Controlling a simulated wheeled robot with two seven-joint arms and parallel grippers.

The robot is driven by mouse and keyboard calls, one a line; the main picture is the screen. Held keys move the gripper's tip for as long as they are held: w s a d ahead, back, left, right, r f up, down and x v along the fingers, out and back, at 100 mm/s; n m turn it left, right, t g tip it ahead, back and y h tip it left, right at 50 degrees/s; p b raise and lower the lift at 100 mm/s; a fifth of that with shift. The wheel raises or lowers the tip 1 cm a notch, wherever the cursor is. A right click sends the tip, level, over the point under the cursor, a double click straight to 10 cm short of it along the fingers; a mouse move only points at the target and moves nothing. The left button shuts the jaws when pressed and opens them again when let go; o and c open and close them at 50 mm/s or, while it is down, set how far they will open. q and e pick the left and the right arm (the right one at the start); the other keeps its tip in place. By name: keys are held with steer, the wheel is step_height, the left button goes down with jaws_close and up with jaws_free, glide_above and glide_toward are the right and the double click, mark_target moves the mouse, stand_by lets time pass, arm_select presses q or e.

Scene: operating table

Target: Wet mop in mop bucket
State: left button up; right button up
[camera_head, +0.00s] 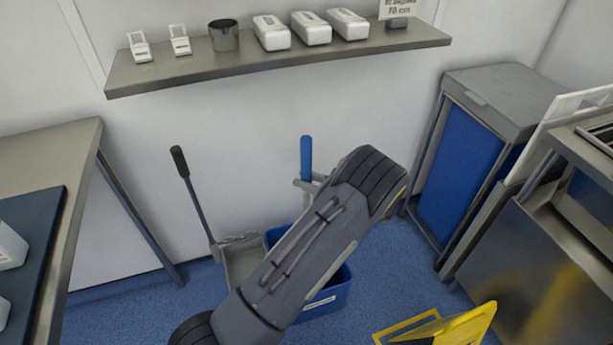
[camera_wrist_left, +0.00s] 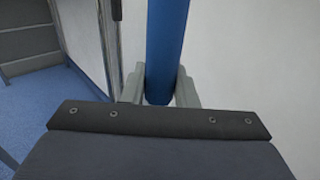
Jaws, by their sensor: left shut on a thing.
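The mop's blue handle (camera_head: 306,158) stands upright near the wall, and it also fills the top middle of the left wrist view (camera_wrist_left: 166,45). My left gripper (camera_head: 307,184) is shut on this handle, with a grey finger on each side of it in the left wrist view (camera_wrist_left: 160,88). The blue mop bucket (camera_head: 332,296) stands on the floor, largely hidden behind my left arm. A grey wringer-like part (camera_head: 242,258) with a black-gripped lever (camera_head: 181,166) shows at the bucket's left side. The mop head is hidden, so I cannot tell whether it is inside the bucket. My right gripper is out of view.
A wall shelf (camera_head: 280,58) with a metal cup and white boxes hangs above. A steel table (camera_head: 45,150) stands at left. A grey and blue cabinet (camera_head: 462,165) and a steel cart (camera_head: 545,265) stand at right. A yellow floor sign (camera_head: 455,328) is at bottom right.

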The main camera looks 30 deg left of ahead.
mark_target(311, 160)
arm_select(q)
step_height(311, 160, down, 18)
steer(key=b, duration=1.2)
steer(key=shift+f, duration=0.25)
steer(key=shift+f+b, duration=0.4)
stand_by(1.0)
step_height(311, 160, up, 27)
steer(key=p, duration=2)
steer(key=shift+r, duration=0.1)
steer(key=shift+a, duration=0.1)
